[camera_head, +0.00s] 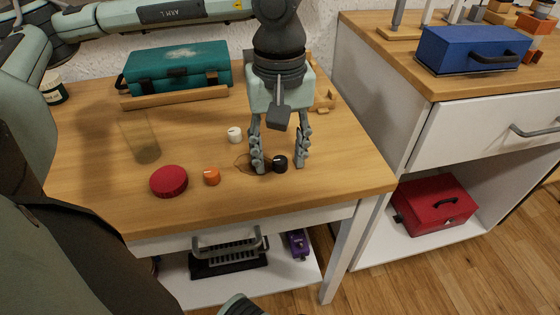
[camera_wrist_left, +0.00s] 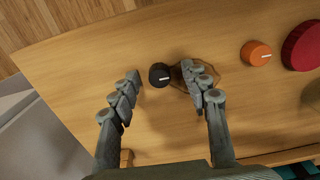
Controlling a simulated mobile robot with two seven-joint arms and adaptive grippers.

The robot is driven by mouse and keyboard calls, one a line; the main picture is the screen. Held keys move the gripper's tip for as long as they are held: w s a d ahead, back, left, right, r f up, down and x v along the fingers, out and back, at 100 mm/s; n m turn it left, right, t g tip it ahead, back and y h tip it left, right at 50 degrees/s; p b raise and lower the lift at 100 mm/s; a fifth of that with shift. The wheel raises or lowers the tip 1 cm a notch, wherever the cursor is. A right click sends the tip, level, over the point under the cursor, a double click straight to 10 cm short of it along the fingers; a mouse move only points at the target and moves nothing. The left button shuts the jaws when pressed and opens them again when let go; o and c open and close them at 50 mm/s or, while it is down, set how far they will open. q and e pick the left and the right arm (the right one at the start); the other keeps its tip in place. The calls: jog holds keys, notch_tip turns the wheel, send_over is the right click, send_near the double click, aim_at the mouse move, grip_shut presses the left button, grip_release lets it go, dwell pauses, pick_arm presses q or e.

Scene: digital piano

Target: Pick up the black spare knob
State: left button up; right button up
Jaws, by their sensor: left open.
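The black spare knob (camera_head: 280,164) is a small round knob with a white mark, on the wooden table near its front right. I cannot tell the exact height of the fingertips above the table.
An orange knob (camera_head: 211,177), a white knob (camera_head: 235,135), a red round lid (camera_head: 169,181) and a clear glass (camera_head: 147,150) stand to the left. A teal case (camera_head: 178,71) is at the back.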

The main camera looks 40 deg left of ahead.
pick_arm(q)
jog(key=c, duration=0.8)
